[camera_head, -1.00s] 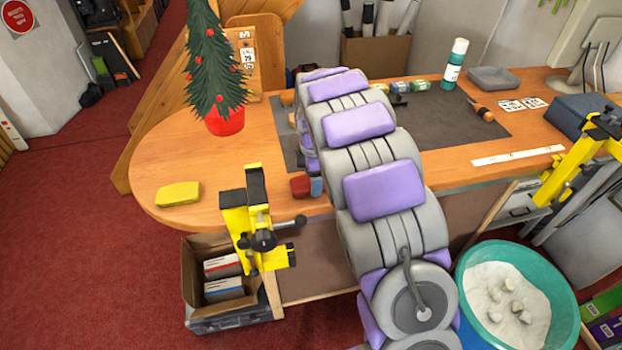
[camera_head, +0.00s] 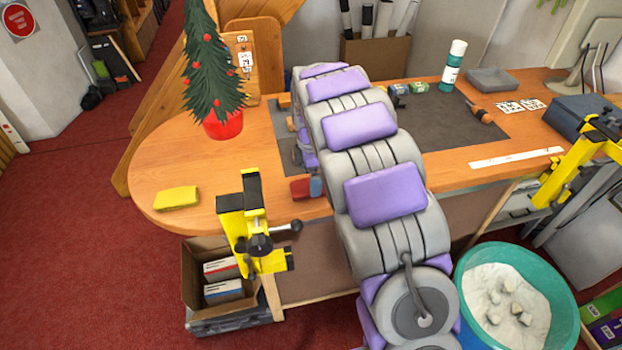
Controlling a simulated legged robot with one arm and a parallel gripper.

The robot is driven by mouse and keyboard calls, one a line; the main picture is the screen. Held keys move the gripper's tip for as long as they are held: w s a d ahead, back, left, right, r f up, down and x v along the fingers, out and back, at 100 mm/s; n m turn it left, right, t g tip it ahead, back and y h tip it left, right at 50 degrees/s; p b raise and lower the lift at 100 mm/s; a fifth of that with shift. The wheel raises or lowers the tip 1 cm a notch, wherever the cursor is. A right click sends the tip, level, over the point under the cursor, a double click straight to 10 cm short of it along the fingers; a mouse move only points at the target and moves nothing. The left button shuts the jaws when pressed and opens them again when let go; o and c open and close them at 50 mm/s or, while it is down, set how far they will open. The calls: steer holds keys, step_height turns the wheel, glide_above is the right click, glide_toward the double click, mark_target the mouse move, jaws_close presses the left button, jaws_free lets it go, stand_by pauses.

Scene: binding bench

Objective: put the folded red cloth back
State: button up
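A small red piece (camera_head: 300,189), which may be the folded red cloth, lies near the front edge of the wooden bench (camera_head: 160,150). A small blue piece (camera_head: 316,187) is right beside it, close to the left side of my arm. The red piece is too small to tell whether it is cloth. My purple and grey arm reaches over the bench and its far end bends down behind itself. My gripper is hidden behind the arm, so its fingers and anything in them do not show.
A yellow folded piece (camera_head: 177,198) lies on the bench's left end. A small Christmas tree (camera_head: 213,70) stands behind it. A yellow clamp (camera_head: 252,225) juts up at the front edge. A dark mat (camera_head: 440,125) lies right of my arm. A teal tub (camera_head: 560,290) stands below.

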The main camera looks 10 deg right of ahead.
mark_target(307, 185)
step_height(307, 185, up, 8)
steer(key=a+p, duration=0.1)
steer(key=p, duration=0.1)
steer(key=s+r+m, duration=0.5)
steer(key=s, duration=0.4)
steer(key=s+f+m+g, duration=0.1)
steer(key=s+m, duration=1.2)
steer(key=s, duration=2)
steer(key=shift+s+a+f+g, duration=0.15)
steer(key=shift+f+g, duration=0.25)
steer(key=shift+f, duration=0.1)
